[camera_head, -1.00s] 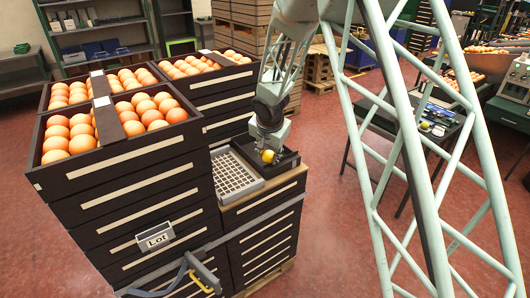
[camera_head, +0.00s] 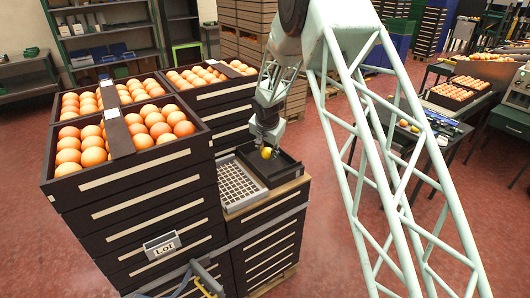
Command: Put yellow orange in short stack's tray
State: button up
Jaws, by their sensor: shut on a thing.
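The yellow orange (camera_head: 266,153) is small and bright at the tip of my gripper (camera_head: 265,149). My gripper points down and is shut on it, over the short stack's tray. The tray (camera_head: 289,172) is a black open box on top of the short stack (camera_head: 268,232), at its right side. The orange appears at about the height of the tray's rim. I cannot tell whether it touches the tray floor. The fingers are small and partly hidden behind the orange.
A grey grid tray (camera_head: 238,187) lies left of the black tray. Tall stacks of black crates full of oranges (camera_head: 160,126) stand left and behind. A table with tools (camera_head: 432,128) and orange trays (camera_head: 455,90) is at the right. The red floor between is clear.

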aim_at(265, 152)
jog(key=shift+w+a+f, duration=0.1)
jog(key=shift+w+a, duration=0.1)
jog(key=shift+w, duration=0.55)
jog(key=shift+w+a+f, duration=0.1)
jog(key=shift+w+a, duration=0.15)
jog(key=shift+w, duration=0.5)
jog(key=shift+w+a+f, duration=0.1)
jog(key=shift+w+a, duration=0.1)
jog(key=shift+w, duration=0.55)
jog(key=shift+f, duration=1.65)
jog(key=shift+f, duration=0.2)
jog(key=o, duration=0.9)
jog(key=shift+o, duration=0.2)
jog(key=shift+r, duration=0.2)
jog(key=shift+r, duration=0.15)
jog(key=shift+v, duration=5.9)
